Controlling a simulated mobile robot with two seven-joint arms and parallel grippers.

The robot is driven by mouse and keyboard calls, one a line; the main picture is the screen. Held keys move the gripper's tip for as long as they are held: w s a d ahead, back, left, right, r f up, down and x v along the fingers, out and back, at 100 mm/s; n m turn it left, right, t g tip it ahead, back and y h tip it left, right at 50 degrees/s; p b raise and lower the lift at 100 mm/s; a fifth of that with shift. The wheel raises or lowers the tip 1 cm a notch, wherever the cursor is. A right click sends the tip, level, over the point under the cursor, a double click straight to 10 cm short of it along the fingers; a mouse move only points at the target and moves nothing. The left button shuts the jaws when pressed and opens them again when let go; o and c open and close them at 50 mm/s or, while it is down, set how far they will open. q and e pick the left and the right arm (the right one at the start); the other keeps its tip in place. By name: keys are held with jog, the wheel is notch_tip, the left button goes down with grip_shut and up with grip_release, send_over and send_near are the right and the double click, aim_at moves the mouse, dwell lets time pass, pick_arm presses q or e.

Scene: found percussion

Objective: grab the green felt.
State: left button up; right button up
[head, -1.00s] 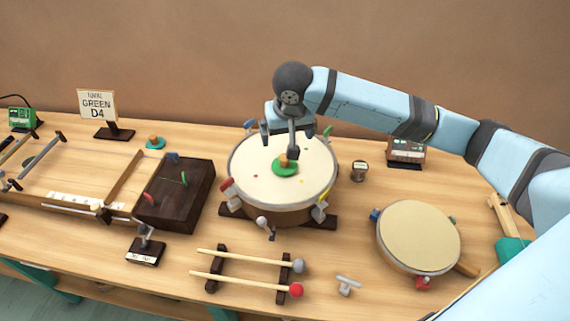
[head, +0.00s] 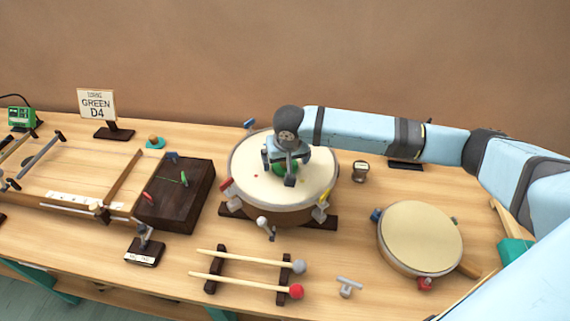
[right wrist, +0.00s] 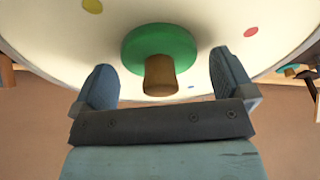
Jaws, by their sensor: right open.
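The green felt (right wrist: 160,46) is a green disc with a wooden knob on it. It rests on the pale head of the large drum (head: 250,184). In the head view my right gripper (head: 280,176) is over the drum and hides most of the felt. In the right wrist view the two fingers of my right gripper (right wrist: 160,85) are apart, one to each side of the knob, with nothing clamped between them. I cannot tell how far above the felt they are. My left gripper is not in view.
A second green disc with a knob (head: 155,142) lies left of the drum near a dark wooden block (head: 178,210). Two mallets (head: 250,258) lie on a rack in front. A smaller drum (head: 420,236) stands at the right. A sign (head: 97,105) reads GREEN D4.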

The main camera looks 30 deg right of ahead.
jog(key=c, duration=1)
jog(key=shift+o, duration=0.2)
jog(key=shift+r, duration=0.1)
